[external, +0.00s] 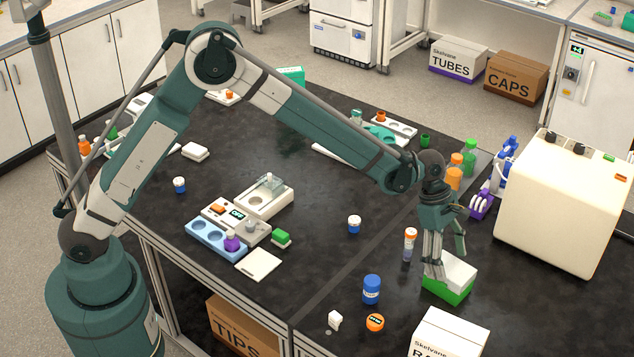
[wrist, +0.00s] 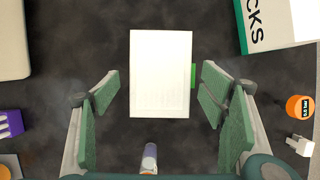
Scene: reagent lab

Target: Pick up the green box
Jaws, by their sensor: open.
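The green box (external: 450,285) has a white lid and green lower sides and sits on the dark bench at the right. In the wrist view its white top (wrist: 160,73) fills the middle, with a green tab on its right side. My gripper (external: 447,257) points down over the box. In the wrist view my gripper (wrist: 159,92) is open and empty, with fingers to the left and right of the box and gaps on both sides. In the external view the fingers hide part of the lid.
An orange-capped tube (external: 409,245) stands close to the box. A blue jar (external: 371,289) and an orange-topped round container (external: 375,322) are to the left. A white carton (external: 450,338) is in front. A large cream machine (external: 562,205) stands behind right.

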